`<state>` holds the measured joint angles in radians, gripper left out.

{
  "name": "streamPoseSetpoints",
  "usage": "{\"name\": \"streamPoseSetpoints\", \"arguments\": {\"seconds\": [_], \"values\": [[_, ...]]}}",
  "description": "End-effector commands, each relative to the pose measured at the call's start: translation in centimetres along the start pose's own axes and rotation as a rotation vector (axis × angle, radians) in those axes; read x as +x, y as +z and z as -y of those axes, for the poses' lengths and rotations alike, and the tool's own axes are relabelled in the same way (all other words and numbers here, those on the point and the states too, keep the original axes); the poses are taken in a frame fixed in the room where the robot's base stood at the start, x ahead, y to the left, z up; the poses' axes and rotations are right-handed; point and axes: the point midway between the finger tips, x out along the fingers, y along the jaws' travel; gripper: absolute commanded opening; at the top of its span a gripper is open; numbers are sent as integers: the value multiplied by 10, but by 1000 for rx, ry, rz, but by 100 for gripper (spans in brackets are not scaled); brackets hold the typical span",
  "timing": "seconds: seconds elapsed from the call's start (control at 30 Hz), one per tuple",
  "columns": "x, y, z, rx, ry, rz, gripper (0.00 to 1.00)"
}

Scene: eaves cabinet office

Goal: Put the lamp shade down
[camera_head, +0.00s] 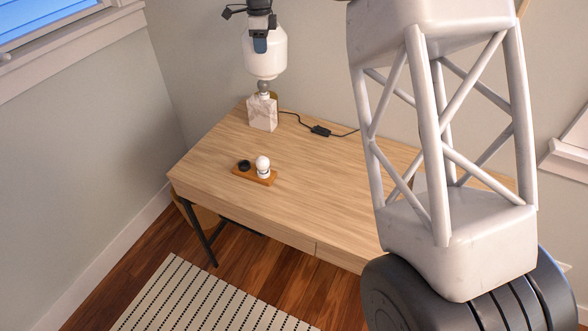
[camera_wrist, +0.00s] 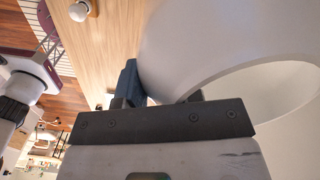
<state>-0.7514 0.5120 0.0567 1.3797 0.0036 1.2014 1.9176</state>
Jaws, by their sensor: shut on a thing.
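The white lamp shade (camera_head: 266,56) hangs upright above the desk, at the back left in the head view. My gripper (camera_head: 260,42) is shut on its upper rim. In the wrist view the shade (camera_wrist: 205,38) fills the upper right, its round opening showing. The lamp base, a pale marble block (camera_head: 263,114) with a grey stem, stands on the desk and appears just below the shade. I cannot tell whether the shade touches the stem.
The wooden desk (camera_head: 330,190) has free room in its middle and front. A small orange-brown tray (camera_head: 242,174) holds a white bulb (camera_head: 263,163) and a black ring (camera_head: 244,165). A black cord with an inline box (camera_head: 321,131) lies towards the back. The wall stands close behind.

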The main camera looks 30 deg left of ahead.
Motion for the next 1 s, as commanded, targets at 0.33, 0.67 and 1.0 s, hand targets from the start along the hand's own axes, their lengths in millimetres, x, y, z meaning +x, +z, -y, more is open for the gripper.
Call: {"name": "streamPoseSetpoints", "arguments": {"seconds": [0.33,0.67,1.0], "values": [[6,-35,-42,-49,-5,2,0],[20,-78,-100,-111,-10,5,0],[37,-120,-166,-174,-16,6,0]]}}
